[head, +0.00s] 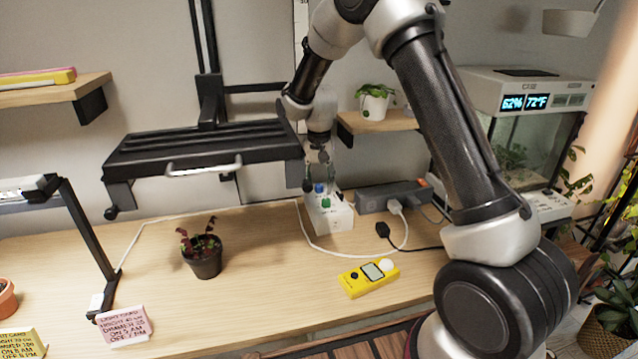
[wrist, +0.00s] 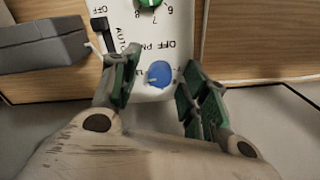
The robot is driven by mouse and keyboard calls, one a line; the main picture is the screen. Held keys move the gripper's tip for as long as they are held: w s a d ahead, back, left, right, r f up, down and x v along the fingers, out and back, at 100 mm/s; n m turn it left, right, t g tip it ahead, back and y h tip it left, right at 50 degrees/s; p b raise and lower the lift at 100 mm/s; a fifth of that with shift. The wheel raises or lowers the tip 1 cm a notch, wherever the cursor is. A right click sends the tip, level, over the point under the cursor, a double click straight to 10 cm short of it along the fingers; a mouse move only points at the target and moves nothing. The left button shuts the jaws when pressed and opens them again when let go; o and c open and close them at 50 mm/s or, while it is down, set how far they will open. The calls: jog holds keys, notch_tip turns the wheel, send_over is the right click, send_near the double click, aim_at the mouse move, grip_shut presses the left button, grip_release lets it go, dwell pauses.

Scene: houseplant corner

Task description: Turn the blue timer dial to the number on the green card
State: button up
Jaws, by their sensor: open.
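The white timer box (head: 338,217) stands on the wooden bench with a blue dial (head: 319,188) and a green dial (head: 327,203) on its face. In the wrist view the blue dial (wrist: 158,74) lies between my open fingers, with gaps at both sides, and shows a light pointer mark. Printed numbers and "OFF" surround it; some are hidden by the fingers. The green dial (wrist: 149,3) is cut by the top edge. My gripper (head: 320,184) points down over the box; it also shows in the wrist view (wrist: 163,72). I see no clearly green card.
A pink card (head: 123,326) and a yellowish card (head: 22,343) stand at front left. A potted plant (head: 204,257), yellow meter (head: 368,278) and grey power strip (head: 388,196) lie around the box. A black lamp frame (head: 205,150) hangs at left.

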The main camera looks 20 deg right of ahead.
grip_shut()
jog(key=shift+n, duration=0.3)
jog(key=n, duration=0.8)
jog(key=shift+n, duration=0.3)
dwell(0.5)
grip_release()
